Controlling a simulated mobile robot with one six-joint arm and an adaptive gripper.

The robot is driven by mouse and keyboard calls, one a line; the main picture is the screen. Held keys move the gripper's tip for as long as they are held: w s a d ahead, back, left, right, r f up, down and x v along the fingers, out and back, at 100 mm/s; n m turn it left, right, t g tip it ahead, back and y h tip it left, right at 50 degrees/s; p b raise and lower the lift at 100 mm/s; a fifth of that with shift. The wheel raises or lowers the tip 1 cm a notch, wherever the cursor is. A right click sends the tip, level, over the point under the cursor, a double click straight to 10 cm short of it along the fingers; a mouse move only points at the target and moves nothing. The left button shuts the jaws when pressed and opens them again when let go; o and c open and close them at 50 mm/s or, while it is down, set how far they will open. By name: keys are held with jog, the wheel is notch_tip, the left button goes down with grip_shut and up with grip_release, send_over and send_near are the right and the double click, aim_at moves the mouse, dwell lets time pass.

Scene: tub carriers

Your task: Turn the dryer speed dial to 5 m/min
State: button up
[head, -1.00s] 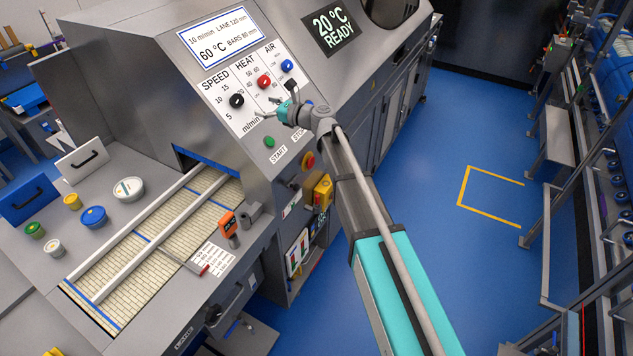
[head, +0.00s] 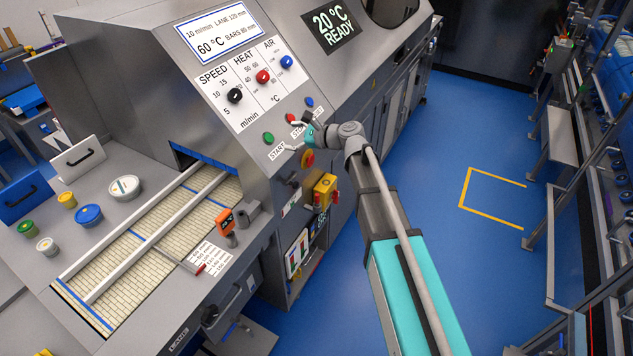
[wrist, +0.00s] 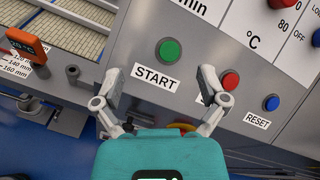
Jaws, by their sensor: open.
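The black speed dial (head: 235,96) is on the white SPEED panel (head: 215,82), with marks 5, 10 and 15 around it. Its pointer is too small to read surely. The display (head: 222,42) above shows 10 m/min and 60 °C. My gripper (head: 297,134) is open and empty, to the lower right of the dial and apart from it, in front of the button row. In the wrist view, my gripper (wrist: 142,78) has its fingers spread across the START label (wrist: 156,77), below the green button (wrist: 169,51). The speed dial is outside the wrist view.
The red heat dial (head: 263,76) and blue air dial (head: 287,62) sit right of the speed dial. The red button (wrist: 230,80) and blue button (wrist: 271,103) are near my right finger. An orange gauge (head: 226,220) stands by the conveyor (head: 150,245).

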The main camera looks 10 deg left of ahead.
jog(key=s+d+f+n+g+h+b, duration=0.1)
jog(key=s+d+f+n+h+b, duration=0.2)
jog(key=d+f, duration=0.5)
jog(key=shift+s+f+n+h+b, duration=0.4)
jog(key=shift+s+f+n+b, duration=0.4)
jog(key=shift+s+f+n, duration=0.6)
jog(key=shift+w+f, duration=0.1)
jog(key=shift+w, duration=0.15)
jog(key=s+d+f+n+g+h+b, duration=0.1)
jog(key=s+d+f+n+h, duration=0.2)
jog(key=s+d, duration=0.2)
jog(key=s+d+f+n+g+h, duration=0.1)
jog(key=s+d+f+n+h, duration=0.2)
jog(key=d, duration=0.9)
jog(key=s+d+f+n+g+h+b, duration=0.1)
jog(key=s+d+f+n+h, duration=0.3)
jog(key=s+d, duration=0.4)
jog(key=shift+s+d+f+h+b, duration=0.3)
jog(key=shift+s+d+f+h, duration=0.1)
jog(key=shift+s, duration=0.1)
jog(key=shift+a, duration=0.1)
